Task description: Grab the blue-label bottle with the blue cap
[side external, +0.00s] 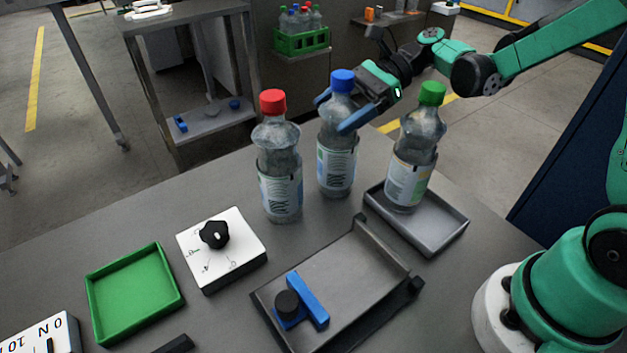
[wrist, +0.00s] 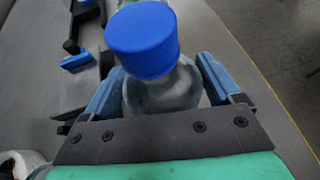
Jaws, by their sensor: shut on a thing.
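The blue-capped bottle (side external: 337,150) stands upright on the grey table, between a red-capped bottle (side external: 279,160) on its left and a green-capped bottle (side external: 413,150) on its right. Its label looks pale blue and white. My gripper (side external: 333,112) has its blue fingers around the bottle's upper part, just below the cap, and is shut on it. In the wrist view the blue cap (wrist: 143,40) and clear shoulder sit between the two fingers (wrist: 160,92). The bottle's label is hidden in that view.
The green-capped bottle stands in a grey tray (side external: 440,238). A grey fixture with a blue clamp (side external: 308,300), a white box with a black knob (side external: 221,250) and an empty green tray (side external: 134,292) occupy the front. A green crate of bottles (side external: 302,40) is behind.

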